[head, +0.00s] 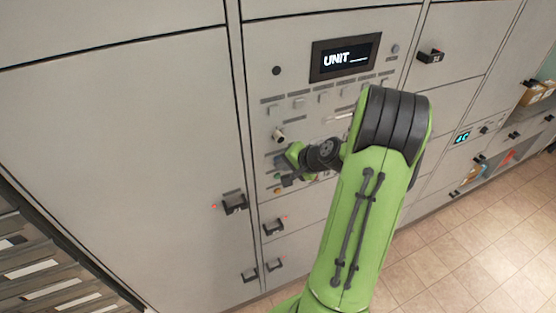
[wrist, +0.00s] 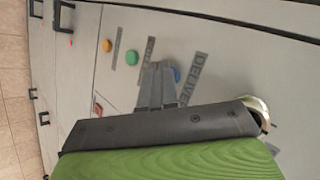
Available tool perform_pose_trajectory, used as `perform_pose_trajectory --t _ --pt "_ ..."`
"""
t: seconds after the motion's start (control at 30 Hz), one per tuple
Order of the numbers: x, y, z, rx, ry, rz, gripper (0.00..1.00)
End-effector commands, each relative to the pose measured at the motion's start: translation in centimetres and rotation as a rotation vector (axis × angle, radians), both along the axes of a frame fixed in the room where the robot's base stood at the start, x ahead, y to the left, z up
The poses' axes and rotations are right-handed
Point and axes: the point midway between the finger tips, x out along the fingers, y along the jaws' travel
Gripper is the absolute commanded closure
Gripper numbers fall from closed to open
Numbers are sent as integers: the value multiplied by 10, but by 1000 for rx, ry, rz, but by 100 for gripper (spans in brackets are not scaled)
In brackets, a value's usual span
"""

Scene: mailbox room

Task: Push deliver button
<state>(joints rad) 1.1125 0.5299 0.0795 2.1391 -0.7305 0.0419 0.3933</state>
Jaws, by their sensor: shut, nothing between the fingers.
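In the wrist view, a blue button (wrist: 177,75) sits on the grey panel right beside the dark label reading DELIVER (wrist: 200,76). My gripper (wrist: 160,68) is shut and empty. Its fingertips appear just left of the blue button and partly overlap it in the picture; I cannot tell whether they touch the button or panel. In the head view my gripper (head: 284,181) is at the lower left of the control panel, and the blue button cannot be made out clearly there behind it.
A green button (wrist: 132,57) and an orange button (wrist: 107,46) lie left of the blue one in the wrist view. The panel has a UNIT display (head: 345,58) and a protruding knob (head: 278,135). A black door handle (head: 234,203) sticks out nearby. Tiled floor (head: 455,265) is clear at right.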

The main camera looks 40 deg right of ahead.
Motion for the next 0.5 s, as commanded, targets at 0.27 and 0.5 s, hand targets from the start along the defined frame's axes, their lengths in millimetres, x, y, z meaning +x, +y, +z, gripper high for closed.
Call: perform_pose_trajectory --t 0.27,0.5 --pt "-6 1 -1 -1 0 -2 100" --pt "-16 5 0 0 -1 -1 100"
